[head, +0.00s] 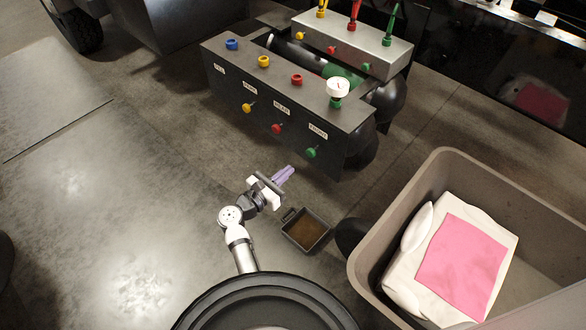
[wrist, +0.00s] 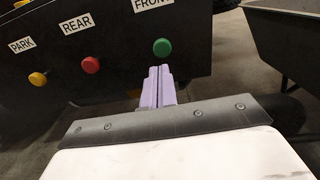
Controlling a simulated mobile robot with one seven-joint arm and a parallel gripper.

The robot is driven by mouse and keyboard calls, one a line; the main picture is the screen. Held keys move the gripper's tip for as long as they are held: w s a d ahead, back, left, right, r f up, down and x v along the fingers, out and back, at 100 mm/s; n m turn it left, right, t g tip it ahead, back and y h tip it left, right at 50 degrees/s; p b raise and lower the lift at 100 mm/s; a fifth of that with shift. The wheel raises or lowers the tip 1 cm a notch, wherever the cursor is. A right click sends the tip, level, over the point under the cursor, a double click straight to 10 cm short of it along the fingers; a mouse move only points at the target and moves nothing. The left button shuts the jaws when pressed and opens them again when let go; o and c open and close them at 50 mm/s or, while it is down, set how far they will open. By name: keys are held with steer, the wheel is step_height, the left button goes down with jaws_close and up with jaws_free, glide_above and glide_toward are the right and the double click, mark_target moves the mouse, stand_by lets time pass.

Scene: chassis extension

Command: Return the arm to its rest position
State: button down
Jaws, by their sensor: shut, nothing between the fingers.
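My gripper (head: 287,173) is at the end of my white arm, in the middle of the head view. Its purple fingers are closed together with nothing between them. In the wrist view the shut fingers (wrist: 158,88) point toward the front of a dark control box, below the green button (wrist: 162,47) labelled FRONT. In the head view the gripper is in front of and below the dark control box (head: 235,72), apart from it. The arm is extended forward from my round dark base.
A small dark tray with brown contents (head: 305,232) lies just right of my gripper. A large grey bin (head: 440,160) at the right holds white items and a pink sheet (head: 462,265). A grey box with coloured plugs (head: 352,42) stands behind. The floor at left is clear.

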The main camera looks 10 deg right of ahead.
steer(key=v, duration=0.6)
steer(key=shift+a+b, duration=0.15)
steer(key=shift+b, duration=0.3)
steer(key=shift+s+f, duration=0.1)
